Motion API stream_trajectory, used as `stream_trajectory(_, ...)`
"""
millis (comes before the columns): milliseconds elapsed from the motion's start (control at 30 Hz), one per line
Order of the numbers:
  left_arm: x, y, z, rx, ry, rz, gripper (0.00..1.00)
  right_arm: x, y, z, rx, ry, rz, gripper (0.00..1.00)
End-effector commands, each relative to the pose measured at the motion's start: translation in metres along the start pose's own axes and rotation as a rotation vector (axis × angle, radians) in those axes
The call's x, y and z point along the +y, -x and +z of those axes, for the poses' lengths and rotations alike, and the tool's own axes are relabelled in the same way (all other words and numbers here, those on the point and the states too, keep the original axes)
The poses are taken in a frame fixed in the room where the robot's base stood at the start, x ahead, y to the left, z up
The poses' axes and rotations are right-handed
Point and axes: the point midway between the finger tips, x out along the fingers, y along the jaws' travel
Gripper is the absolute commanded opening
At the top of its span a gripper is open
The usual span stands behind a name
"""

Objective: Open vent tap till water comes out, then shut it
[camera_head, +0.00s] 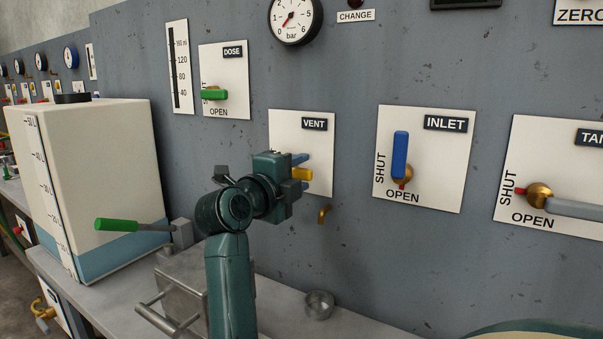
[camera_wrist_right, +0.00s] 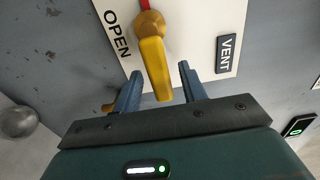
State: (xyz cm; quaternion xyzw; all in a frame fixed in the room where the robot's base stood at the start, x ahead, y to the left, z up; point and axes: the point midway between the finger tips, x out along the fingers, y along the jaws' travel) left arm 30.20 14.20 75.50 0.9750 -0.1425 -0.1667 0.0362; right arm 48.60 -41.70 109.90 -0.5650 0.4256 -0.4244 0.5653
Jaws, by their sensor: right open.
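The vent tap has a yellow lever (camera_wrist_right: 153,68) on a brass hub, on the white VENT plate (camera_head: 287,123). My right gripper (camera_wrist_right: 159,86) is open, with one blue finger on each side of the lever's end and gaps visible. In the head view the right gripper (camera_head: 304,172) hides much of the plate, and the lever's yellow end shows between its fingers. The brass spout (camera_head: 324,214) below the plate shows no water. My left gripper is out of view.
The blue INLET lever (camera_head: 400,155) is to the right, the green DOSE lever (camera_head: 214,95) upper left. A white tank (camera_head: 95,160) and a green-handled rod (camera_head: 116,225) are at left.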

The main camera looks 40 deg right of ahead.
Motion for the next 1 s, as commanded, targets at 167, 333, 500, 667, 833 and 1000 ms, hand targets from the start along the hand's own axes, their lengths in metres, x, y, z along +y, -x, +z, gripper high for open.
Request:
stream_trajectory(167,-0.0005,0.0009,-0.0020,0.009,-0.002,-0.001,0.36,-0.0003,-0.0014,-0.0021,0.000,-0.001,-0.001,0.42)
stream_trajectory(333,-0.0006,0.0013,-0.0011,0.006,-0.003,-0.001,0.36,-0.0005,-0.0015,-0.0022,0.000,-0.001,-0.001,0.42)
stream_trajectory(500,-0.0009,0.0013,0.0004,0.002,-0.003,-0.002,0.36,-0.0005,-0.0014,-0.0021,0.000,-0.001,-0.001,0.34)
stream_trajectory(667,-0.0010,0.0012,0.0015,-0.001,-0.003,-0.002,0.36,-0.0004,-0.0014,-0.0020,0.000,0.000,-0.001,0.21)
stream_trajectory(833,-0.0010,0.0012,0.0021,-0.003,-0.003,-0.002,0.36,-0.0004,-0.0013,-0.0020,-0.001,0.000,-0.001,0.07)
stream_trajectory(1000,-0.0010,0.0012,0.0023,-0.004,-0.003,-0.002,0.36,-0.0004,-0.0013,-0.0019,-0.001,0.000,-0.001,0.00)
